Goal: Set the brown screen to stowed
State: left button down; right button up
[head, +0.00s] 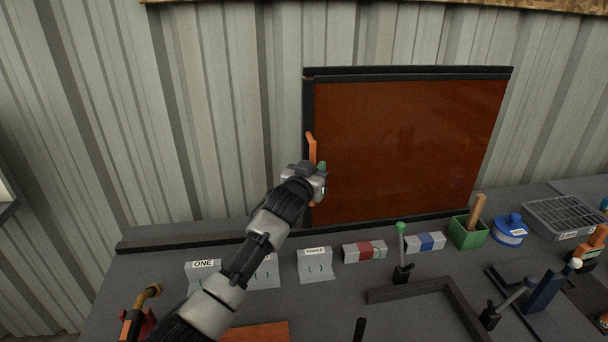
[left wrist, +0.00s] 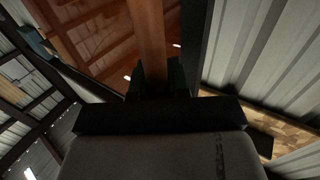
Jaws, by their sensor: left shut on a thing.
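The brown screen (head: 410,140) is a translucent red-brown panel in a dark frame, upright at the back of the bench against the corrugated wall. It also shows in the left wrist view (left wrist: 100,40). An orange handle (head: 311,148) runs up its left edge, and the same handle crosses the top of the left wrist view (left wrist: 149,35). My left gripper (head: 318,172) is shut on the lower part of this handle. The fingertips are partly hidden by the wrist. My right gripper is in neither view.
A dark rail (head: 190,235) runs along the bench back, left of the screen. Labelled grey blocks (head: 315,265), a green-knobbed lever (head: 401,250), a green box (head: 468,232), a blue round container (head: 510,230) and a wire rack (head: 565,217) stand in front.

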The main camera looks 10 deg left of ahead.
pick_arm(q)
jog(key=shift+d, duration=0.1)
jog(key=c, duration=1.3)
grip_release()
jog(key=shift+d, duration=0.1)
jog(key=shift+c, duration=0.2)
jog(key=shift+o, duration=1.2)
jog(key=shift+w+d, duration=0.1)
jog(key=shift+d, duration=0.05)
jog(key=p+v, duration=0.8)
jog(key=v, duration=0.3)
jog(key=shift+w, duration=0.1)
